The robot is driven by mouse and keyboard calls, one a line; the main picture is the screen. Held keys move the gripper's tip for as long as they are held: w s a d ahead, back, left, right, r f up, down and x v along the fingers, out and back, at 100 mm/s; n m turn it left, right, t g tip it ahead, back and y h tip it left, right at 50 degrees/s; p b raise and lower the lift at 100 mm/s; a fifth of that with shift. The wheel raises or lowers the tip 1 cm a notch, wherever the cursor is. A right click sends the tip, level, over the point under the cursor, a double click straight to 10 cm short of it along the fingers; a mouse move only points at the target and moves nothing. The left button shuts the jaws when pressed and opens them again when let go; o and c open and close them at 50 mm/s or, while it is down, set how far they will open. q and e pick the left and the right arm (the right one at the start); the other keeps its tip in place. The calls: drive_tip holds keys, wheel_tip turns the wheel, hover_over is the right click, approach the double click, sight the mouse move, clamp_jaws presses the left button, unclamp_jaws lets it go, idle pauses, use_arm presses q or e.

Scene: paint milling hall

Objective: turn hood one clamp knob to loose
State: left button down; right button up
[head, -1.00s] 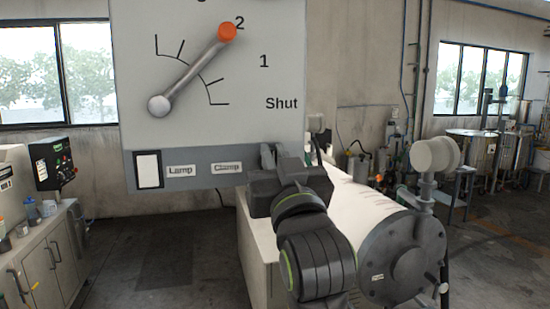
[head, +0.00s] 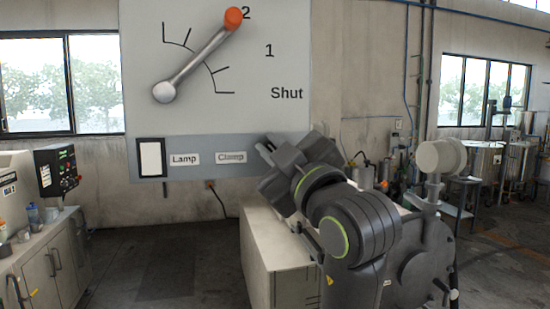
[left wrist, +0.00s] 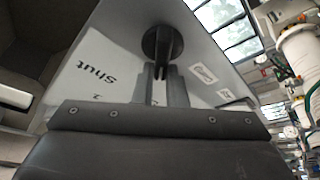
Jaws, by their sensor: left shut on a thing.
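The hood panel (head: 218,70) carries a "Clamp" label (head: 231,157) on its grey lower strip. The clamp knob (left wrist: 160,42) is dark and round with a raised grip bar, seen in the left wrist view. My left gripper (head: 268,146) is at the strip just right of that label, tilted in the head view. Its fingers (left wrist: 163,72) are shut on the knob's grip. In the head view the gripper hides the knob, and I cannot read any knob marking. My right gripper is not in view.
A lever with an orange tip (head: 233,18) points near "2" on the panel. A pale lamp switch (head: 150,158) sits left of the "Lamp" label. A beige cabinet (head: 283,265) and a mill vessel (head: 425,265) stand below. Floor at lower left is clear.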

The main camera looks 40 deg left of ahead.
use_arm(q)
drive_tip(key=shift+s+a+f+n+g+h+b, duration=0.15)
drive_tip(key=shift+n+g+h+b, duration=0.3)
drive_tip(key=shift+n, duration=1.3)
drive_tip(key=shift+d+f+n+g+h+b, duration=0.1)
drive_tip(key=shift+f+n+g+h+b, duration=0.4)
drive_tip(key=shift+n, duration=1.3)
drive_tip(key=shift+s+a+n+g+h+b, duration=0.15)
drive_tip(key=shift+n+g+b, duration=0.6)
drive_tip(key=shift+n, duration=1)
drive_tip(key=shift+w, duration=0.1)
drive_tip(key=c, duration=1.8)
unclamp_jaws()
drive_tip(key=o, duration=0.3)
drive_tip(key=shift+w, duration=0.25)
drive_tip(key=shift+o, duration=0.2)
drive_tip(key=shift+s+d, duration=0.1)
